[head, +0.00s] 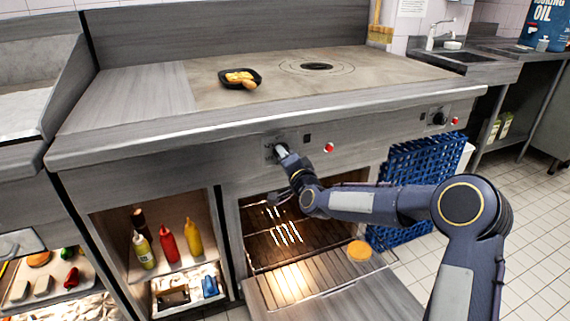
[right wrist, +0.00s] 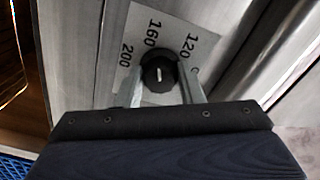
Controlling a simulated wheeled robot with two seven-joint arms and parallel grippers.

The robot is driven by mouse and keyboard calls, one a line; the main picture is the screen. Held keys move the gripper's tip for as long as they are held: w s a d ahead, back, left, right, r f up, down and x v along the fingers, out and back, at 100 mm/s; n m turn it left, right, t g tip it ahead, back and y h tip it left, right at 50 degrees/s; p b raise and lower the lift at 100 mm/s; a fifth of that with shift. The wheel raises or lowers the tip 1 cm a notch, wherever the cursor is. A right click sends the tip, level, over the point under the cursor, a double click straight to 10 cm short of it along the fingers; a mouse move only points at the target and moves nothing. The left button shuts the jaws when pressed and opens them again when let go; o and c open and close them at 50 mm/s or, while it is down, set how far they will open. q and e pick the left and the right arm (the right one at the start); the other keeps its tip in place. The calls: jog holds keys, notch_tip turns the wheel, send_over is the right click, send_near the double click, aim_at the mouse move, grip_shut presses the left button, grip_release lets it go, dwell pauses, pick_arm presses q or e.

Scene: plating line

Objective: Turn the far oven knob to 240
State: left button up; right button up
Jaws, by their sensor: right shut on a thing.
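The oven front carries two black knobs. The left-hand knob (head: 270,152) is mostly covered by my right gripper (head: 281,150), which is shut on it. In the right wrist view the knob (right wrist: 158,64) sits between the fingers of my right gripper (right wrist: 163,82). Its white mark lines up roughly upright in that view, near the 160 side of the dial plate (right wrist: 176,22). The plate shows 120, 160 and 200; other numbers are hidden. The other knob (head: 439,118) is at the right end of the panel, untouched. My left gripper is not in view.
The oven door (head: 345,300) hangs open below, with a round orange-brown piece (head: 359,250) near it. A black dish of food (head: 240,79) stands on the cooktop. A blue crate (head: 420,165) leans at the right. Sauce bottles (head: 168,243) stand in the left cubby.

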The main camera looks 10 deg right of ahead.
jog(key=n+b, duration=0.1)
jog(key=n, duration=0.2)
jog(key=shift+a+r, duration=0.1)
jog(key=shift+r, duration=0.05)
jog(key=n+b, duration=0.2)
jog(key=n, duration=0.1)
jog(key=shift+n, duration=0.3)
jog(key=n+b, duration=0.2)
jog(key=n, duration=0.4)
jog(key=n+b, duration=0.2)
jog(key=n, duration=0.4)
jog(key=n+b, duration=0.2)
jog(key=n, duration=0.4)
jog(key=shift+w+d, duration=0.1)
jog(key=shift+d, duration=0.25)
jog(key=shift+n, duration=0.4)
